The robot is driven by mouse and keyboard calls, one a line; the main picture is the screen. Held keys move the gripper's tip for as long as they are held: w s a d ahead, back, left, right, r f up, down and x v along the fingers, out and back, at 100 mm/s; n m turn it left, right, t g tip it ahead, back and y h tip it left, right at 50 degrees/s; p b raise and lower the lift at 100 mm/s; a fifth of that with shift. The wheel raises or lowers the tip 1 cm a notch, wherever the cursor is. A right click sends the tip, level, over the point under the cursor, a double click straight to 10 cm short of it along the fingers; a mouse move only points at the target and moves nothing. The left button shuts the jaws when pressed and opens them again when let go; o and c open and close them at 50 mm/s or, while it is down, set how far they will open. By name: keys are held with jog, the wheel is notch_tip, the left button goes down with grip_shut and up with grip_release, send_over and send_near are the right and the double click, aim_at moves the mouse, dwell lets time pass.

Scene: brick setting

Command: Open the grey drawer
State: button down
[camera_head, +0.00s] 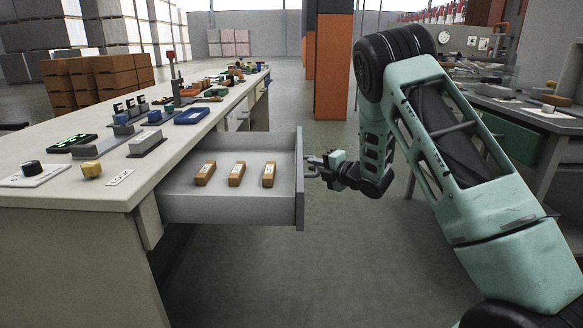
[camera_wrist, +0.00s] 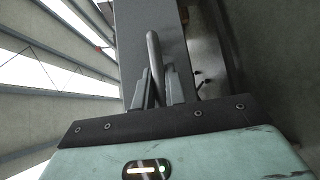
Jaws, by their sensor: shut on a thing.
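The grey drawer (camera_head: 300,190) is pulled well out from the side of the workbench, and its inside shows in the head view. Three brown bricks (camera_head: 237,174) with pale labels lie in a row on its floor. My gripper (camera_head: 312,168) is at the drawer's front, shut on its handle. In the wrist view the bar handle (camera_wrist: 153,55) runs between the two fingers of my gripper (camera_wrist: 158,88), with the drawer front (camera_wrist: 125,22) behind it. The exact contact of the fingertips is partly hidden.
The workbench (camera_head: 150,178) carries switches, blocks and small tools along its top. An orange and dark pillar (camera_head: 333,75) stands behind my arm. Another bench with a green drawer (camera_head: 510,135) is at the right. The floor in front of the open drawer is clear.

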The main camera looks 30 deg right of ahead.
jog(key=s+d, duration=0.3)
jog(key=d, duration=0.2)
jog(key=shift+s+d, duration=0.15)
jog(key=shift+d, duration=0.15)
jog(key=c, duration=1.5)
grip_release()
jog(key=shift+o, duration=0.2)
jog(key=shift+s, duration=0.1)
jog(key=p+v, duration=0.2)
jog(key=v, duration=1.5)
jog(key=shift+p, duration=0.4)
jog(key=shift+s+d, duration=0.1)
